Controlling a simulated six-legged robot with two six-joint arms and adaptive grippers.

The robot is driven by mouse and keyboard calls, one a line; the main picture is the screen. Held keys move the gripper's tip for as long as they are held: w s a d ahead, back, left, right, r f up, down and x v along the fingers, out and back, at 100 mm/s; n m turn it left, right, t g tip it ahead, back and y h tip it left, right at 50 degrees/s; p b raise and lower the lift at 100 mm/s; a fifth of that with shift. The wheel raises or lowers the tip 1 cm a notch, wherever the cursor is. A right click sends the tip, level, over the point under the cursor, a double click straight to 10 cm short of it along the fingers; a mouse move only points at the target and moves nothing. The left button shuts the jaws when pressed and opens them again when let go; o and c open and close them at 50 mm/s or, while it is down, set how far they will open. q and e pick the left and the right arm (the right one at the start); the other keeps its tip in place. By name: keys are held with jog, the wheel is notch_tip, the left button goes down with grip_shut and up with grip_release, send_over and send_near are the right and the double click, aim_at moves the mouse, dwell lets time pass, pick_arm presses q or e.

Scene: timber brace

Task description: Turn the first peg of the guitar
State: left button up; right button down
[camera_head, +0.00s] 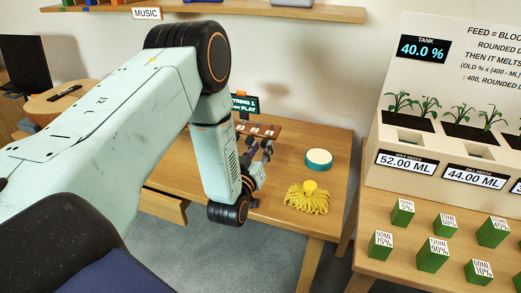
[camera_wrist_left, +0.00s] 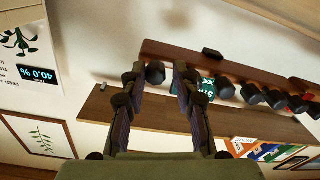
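The guitar's brown headstock (camera_head: 265,130) stands on the wooden table by a dark screen (camera_head: 246,106) that reads partly "STRING 1" and "PLAY". It also shows in the left wrist view (camera_wrist_left: 215,62), with several dark pegs along its edge. The end peg (camera_wrist_left: 155,72) lies between the fingertips of my left gripper (camera_wrist_left: 159,70). The fingers are apart, with a gap on the peg's right side; I cannot tell if the left fingertip touches it. In the head view my left gripper (camera_head: 262,150) is small and partly hidden by my arm. My right gripper is out of view.
A teal round tin (camera_head: 318,160) and a yellow stringy thing (camera_head: 307,200) lie right of the guitar. A planter (camera_head: 450,145) and several green blocks (camera_head: 432,255) stand on the right table. A wall shelf (camera_head: 260,12) hangs above. An open drawer (camera_head: 163,206) juts out.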

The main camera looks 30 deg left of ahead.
pick_arm(q)
jog(key=shift+d+r, duration=0.25)
jog(key=shift+d, duration=0.15)
jog(key=shift+a+f, duration=0.15)
jog(key=shift+a, duration=0.2)
jog(key=c, duration=0.5)
jog(key=shift+w+d, duration=0.1)
jog(key=shift+d, duration=0.05)
grip_shut()
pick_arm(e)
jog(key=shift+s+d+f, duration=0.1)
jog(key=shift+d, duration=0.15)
pick_arm(q)
jog(key=shift+n, duration=0.4)
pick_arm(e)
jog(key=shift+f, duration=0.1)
pick_arm(q)
jog(key=n+b, duration=0.2)
jog(key=n, duration=0.3)
jog(key=shift+n, duration=0.3)
jog(key=n+b, duration=0.2)
jog(key=n, duration=0.3)
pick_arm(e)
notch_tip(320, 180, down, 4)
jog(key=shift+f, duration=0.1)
pick_arm(q)
jog(key=shift+n+b, duration=0.3)
